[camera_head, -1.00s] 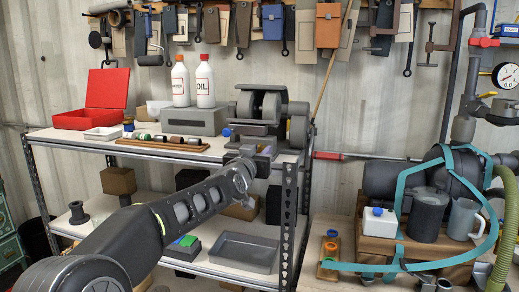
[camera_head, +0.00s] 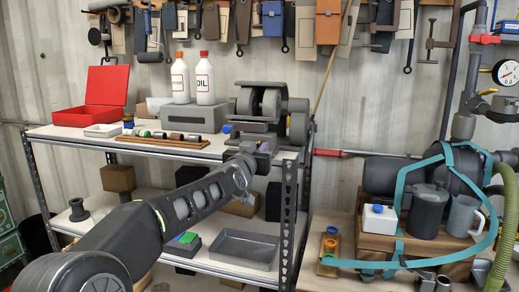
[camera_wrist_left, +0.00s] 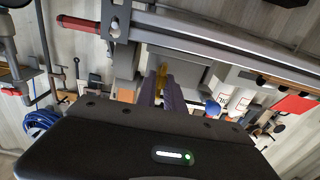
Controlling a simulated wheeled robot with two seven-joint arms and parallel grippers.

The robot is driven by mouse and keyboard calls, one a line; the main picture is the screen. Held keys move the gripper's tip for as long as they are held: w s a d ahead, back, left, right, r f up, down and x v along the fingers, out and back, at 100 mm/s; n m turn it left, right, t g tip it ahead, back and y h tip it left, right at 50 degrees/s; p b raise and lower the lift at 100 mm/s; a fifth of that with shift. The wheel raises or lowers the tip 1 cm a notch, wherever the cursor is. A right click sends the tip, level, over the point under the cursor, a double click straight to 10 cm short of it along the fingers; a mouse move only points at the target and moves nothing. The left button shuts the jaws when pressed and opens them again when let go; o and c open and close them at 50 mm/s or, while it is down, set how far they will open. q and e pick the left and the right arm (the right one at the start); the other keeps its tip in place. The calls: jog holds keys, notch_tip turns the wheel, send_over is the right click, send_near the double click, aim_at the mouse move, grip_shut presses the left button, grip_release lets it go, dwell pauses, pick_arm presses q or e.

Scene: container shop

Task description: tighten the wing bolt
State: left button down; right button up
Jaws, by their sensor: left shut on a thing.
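My left gripper (camera_head: 262,152) is at the front edge of the upper shelf, just below the grey bench grinder (camera_head: 268,108). In the left wrist view its two purple-grey fingers (camera_wrist_left: 163,90) are shut on a small yellow piece, which I take to be the wing bolt (camera_wrist_left: 162,74). Only a sliver of the bolt shows between the fingers; its wings and thread are hidden. In the head view the gripper and wrist cover it. My right gripper is in neither view.
On the upper shelf (camera_head: 75,138) stand an open red box (camera_head: 103,100), two white bottles (camera_head: 205,82) on a grey block, and a wooden strip of small parts (camera_head: 163,140). A teal-strapped machine (camera_head: 440,170) stands right. Tools hang behind.

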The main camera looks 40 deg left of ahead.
pick_arm(q)
jog(key=shift+d+r+m+p, duration=0.1)
jog(key=shift+r+m+p, duration=0.05)
jog(key=shift+m+p, duration=1.2)
jog(key=m+p, duration=0.1)
jog(key=m, duration=0.4)
jog(key=m+p, duration=0.2)
jog(key=m, duration=0.3)
jog(key=f+m+p, duration=0.1)
jog(key=m, duration=0.4)
jog(key=shift+w+d, duration=0.1)
jog(key=shift+d, duration=0.1)
jog(key=shift+m, duration=0.25)
jog(key=c, duration=1.6)
grip_release()
